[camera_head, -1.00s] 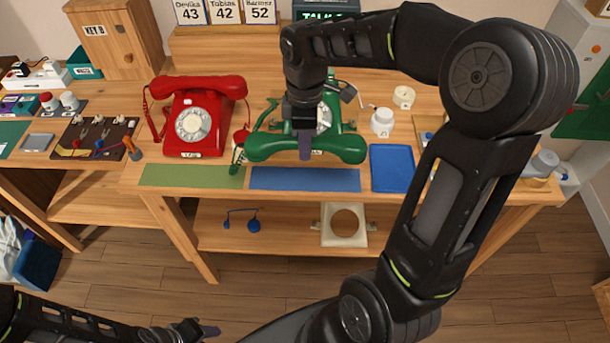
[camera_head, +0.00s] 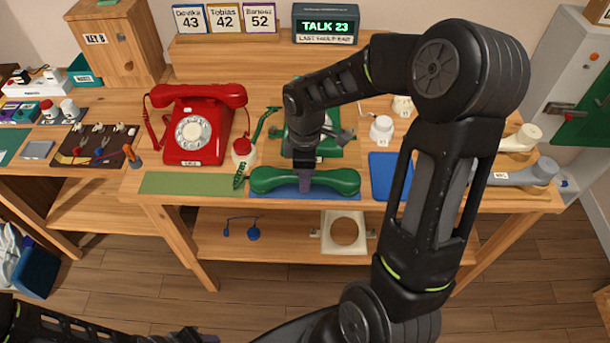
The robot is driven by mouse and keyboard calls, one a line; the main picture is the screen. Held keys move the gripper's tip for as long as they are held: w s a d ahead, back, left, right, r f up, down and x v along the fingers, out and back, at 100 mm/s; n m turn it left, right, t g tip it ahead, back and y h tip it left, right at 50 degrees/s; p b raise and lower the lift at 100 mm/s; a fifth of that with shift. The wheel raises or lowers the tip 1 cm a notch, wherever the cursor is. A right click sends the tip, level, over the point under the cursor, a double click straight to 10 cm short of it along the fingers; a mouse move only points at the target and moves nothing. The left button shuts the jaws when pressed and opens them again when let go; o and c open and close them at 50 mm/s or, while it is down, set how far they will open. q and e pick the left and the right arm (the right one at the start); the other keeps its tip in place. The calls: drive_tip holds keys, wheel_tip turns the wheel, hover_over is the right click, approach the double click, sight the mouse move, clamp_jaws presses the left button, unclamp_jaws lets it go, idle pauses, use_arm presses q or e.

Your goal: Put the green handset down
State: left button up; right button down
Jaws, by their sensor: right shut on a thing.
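The green handset (camera_head: 335,180) lies lengthwise left to right over the blue mat (camera_head: 270,191) at the table's front edge. My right gripper (camera_head: 305,184) comes down from above and is shut on the middle of the handset. The handset looks low, at or just above the mat; I cannot tell if it touches. The green phone (camera_head: 327,147) stands behind, mostly hidden by my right gripper and arm. My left gripper (camera_head: 205,334) is at the bottom edge of the view, away from the table; its jaws are too unclear to read.
A red phone (camera_head: 195,130) with its handset on stands left, behind a green mat (camera_head: 190,183). A blue tray (camera_head: 384,174) lies right of the handset. A display (camera_head: 325,26) reads "TALK 23". White pots (camera_head: 381,128) and grey and cream handset-like parts (camera_head: 525,175) stand right.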

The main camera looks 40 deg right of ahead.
drive_tip(key=shift+f, duration=0.15)
drive_tip(key=c, duration=1.1)
unclamp_jaws()
wheel_tip(320, 180, up, 12)
drive_tip(key=shift+r, duration=0.15)
idle(1.1)
